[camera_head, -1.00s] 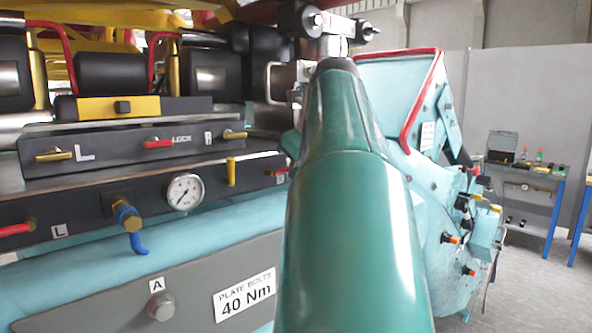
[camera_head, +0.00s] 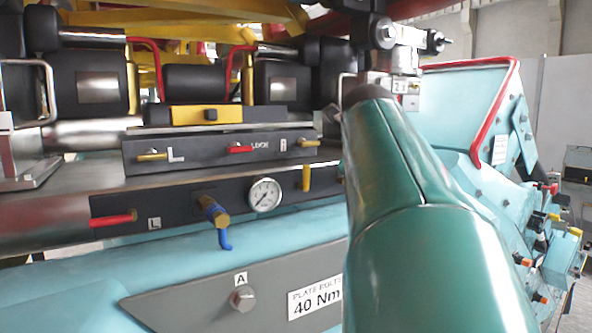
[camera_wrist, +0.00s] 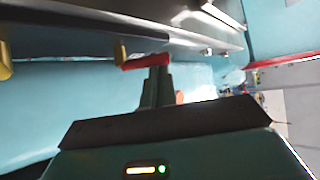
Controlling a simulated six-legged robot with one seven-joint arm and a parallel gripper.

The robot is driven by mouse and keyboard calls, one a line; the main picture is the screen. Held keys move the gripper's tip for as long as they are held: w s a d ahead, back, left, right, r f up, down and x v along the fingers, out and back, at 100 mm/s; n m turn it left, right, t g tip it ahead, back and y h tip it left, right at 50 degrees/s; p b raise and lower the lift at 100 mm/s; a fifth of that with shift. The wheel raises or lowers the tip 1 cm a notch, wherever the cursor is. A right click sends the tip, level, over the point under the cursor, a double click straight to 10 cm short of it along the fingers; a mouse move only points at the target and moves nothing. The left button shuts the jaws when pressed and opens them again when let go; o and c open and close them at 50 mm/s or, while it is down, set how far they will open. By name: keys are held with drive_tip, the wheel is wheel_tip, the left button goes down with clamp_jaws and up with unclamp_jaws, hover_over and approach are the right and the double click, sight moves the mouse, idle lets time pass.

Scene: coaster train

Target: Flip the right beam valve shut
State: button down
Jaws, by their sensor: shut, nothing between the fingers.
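The right beam valve seems to be the red handle (camera_wrist: 147,61) in the wrist view, lying roughly level on the dark beam's front. In the head view my arm hides that end of the beam (camera_head: 180,200). My gripper (camera_wrist: 158,73) is shut and empty, its fingertips right at the red handle in the wrist view. I cannot tell whether they touch it. My own arm hides the gripper in the head view. The left red valve handle (camera_head: 112,219), marked L, points sideways at the beam's other end.
A blue-handled valve (camera_head: 214,215) and gauge (camera_head: 264,195) sit mid-beam. An upper panel (camera_head: 220,148) carries small yellow and red handles.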

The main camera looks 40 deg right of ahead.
drive_tip(key=h, duration=0.1)
drive_tip(key=a+n+h, duration=0.1)
drive_tip(key=shift+r+h, duration=0.25)
drive_tip(key=shift+h, duration=0.05)
drive_tip(key=shift+w+a+r, duration=0.15)
drive_tip(key=shift+w+a, duration=0.05)
drive_tip(key=shift+a, duration=0.1)
drive_tip(key=shift+w+a, duration=0.2)
drive_tip(key=shift+a, duration=0.3)
idle(0.9)
drive_tip(key=shift+r, duration=0.1)
drive_tip(key=shift+r, duration=0.8)
drive_tip(key=shift+s, duration=0.25)
